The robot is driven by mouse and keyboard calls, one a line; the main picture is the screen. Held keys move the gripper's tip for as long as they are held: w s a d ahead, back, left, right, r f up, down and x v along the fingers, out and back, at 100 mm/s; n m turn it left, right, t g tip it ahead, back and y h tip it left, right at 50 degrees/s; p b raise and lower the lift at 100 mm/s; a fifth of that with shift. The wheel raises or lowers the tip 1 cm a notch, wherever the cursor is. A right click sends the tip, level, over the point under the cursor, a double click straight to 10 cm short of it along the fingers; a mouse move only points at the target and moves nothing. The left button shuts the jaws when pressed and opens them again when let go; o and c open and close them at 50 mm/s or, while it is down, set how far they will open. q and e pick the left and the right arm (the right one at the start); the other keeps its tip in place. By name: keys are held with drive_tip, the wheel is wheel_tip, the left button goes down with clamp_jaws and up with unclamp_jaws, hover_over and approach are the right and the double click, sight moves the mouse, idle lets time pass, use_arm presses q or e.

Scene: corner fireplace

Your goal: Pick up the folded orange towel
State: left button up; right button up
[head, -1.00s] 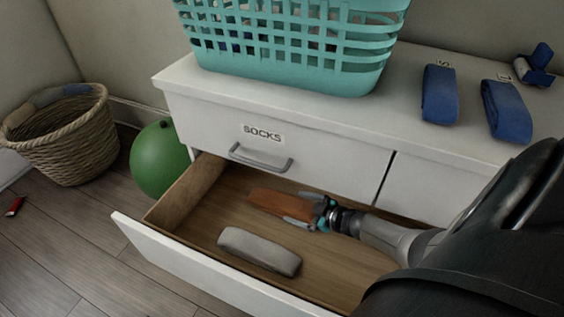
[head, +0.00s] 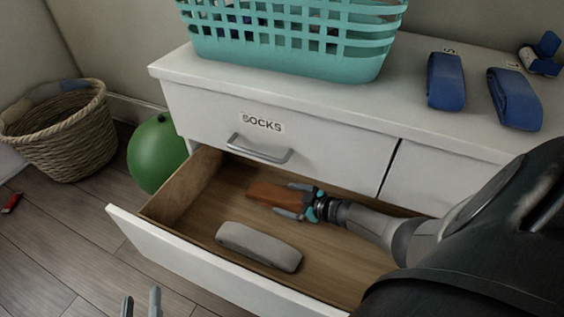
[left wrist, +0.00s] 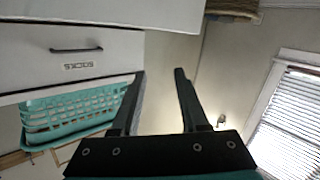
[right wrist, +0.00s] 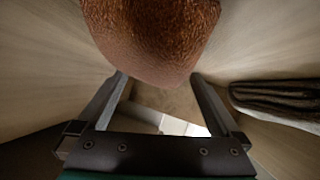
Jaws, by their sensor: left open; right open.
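The folded orange towel (head: 268,194) lies in the open drawer, towards its back. My right gripper (head: 286,199) is inside the drawer at the towel's right end, with its open fingers around or beside that end. In the right wrist view the towel (right wrist: 152,35) fills the top middle, just beyond and between the open fingers (right wrist: 158,85). Whether the fingers touch it I cannot tell. My left gripper (head: 140,303) is open and empty, low in front of the drawer. The left wrist view also shows its open fingers (left wrist: 160,80) with nothing between them.
A grey folded cloth (head: 258,246) lies in the drawer (head: 200,262) nearer its front. A teal basket (head: 290,45) and blue folded items (head: 445,82) stand on the dresser top. A green balloon (head: 156,155) and wicker basket (head: 62,135) are on the left.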

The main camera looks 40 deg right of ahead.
drive_tip(key=shift+w+f, duration=0.15)
drive_tip(key=shift+w, duration=0.15)
drive_tip(key=c, duration=1.2)
